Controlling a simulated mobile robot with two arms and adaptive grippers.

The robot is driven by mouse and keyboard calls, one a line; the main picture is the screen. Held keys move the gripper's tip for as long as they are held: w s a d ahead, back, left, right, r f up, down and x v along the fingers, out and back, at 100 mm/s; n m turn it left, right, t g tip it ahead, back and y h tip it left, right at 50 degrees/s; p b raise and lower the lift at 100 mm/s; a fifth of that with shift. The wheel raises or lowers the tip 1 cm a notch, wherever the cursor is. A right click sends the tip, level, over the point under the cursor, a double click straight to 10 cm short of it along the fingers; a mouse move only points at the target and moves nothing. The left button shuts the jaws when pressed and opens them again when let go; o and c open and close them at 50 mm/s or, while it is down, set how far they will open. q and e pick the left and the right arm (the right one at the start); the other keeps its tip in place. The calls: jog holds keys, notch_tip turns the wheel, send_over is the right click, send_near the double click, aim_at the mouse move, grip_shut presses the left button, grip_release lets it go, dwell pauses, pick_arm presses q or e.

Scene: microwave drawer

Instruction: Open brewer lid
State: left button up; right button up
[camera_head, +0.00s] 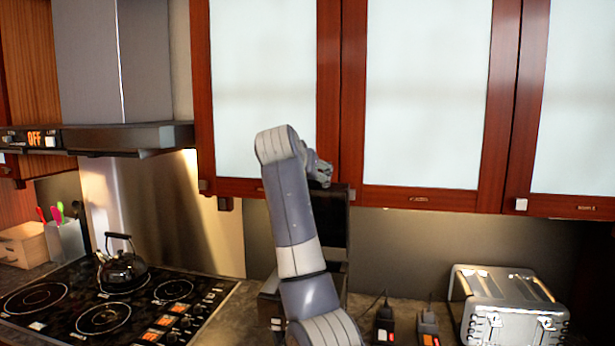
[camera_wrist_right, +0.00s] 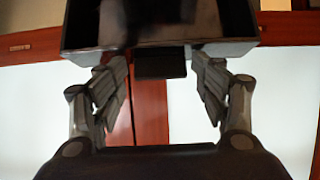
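The black coffee brewer (camera_head: 335,225) stands on the counter behind my right arm, which hides much of it. My right gripper (camera_head: 320,172) is at the brewer's top, just under the cabinets. In the right wrist view, the brewer's dark body (camera_wrist_right: 160,20) fills the top of the picture. A short dark tab (camera_wrist_right: 160,63) juts from it, between the two fingertips of my right gripper (camera_wrist_right: 160,75). The fingers are spread, with a visible gap on each side of the tab. I cannot tell how far the lid is raised. My left gripper is not in view.
Red-brown cabinets with white panels (camera_head: 425,90) hang close above the brewer. A metal toaster (camera_head: 508,305) stands to the right. A stove (camera_head: 110,305) with a dark kettle (camera_head: 122,270) is to the left. Small dark items (camera_head: 385,322) sit between brewer and toaster.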

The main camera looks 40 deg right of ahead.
jog(key=v, duration=1.1)
jog(key=shift+s+a+r, duration=0.2)
jog(key=shift+s+a, duration=0.05)
jog(key=shift+a, duration=0.05)
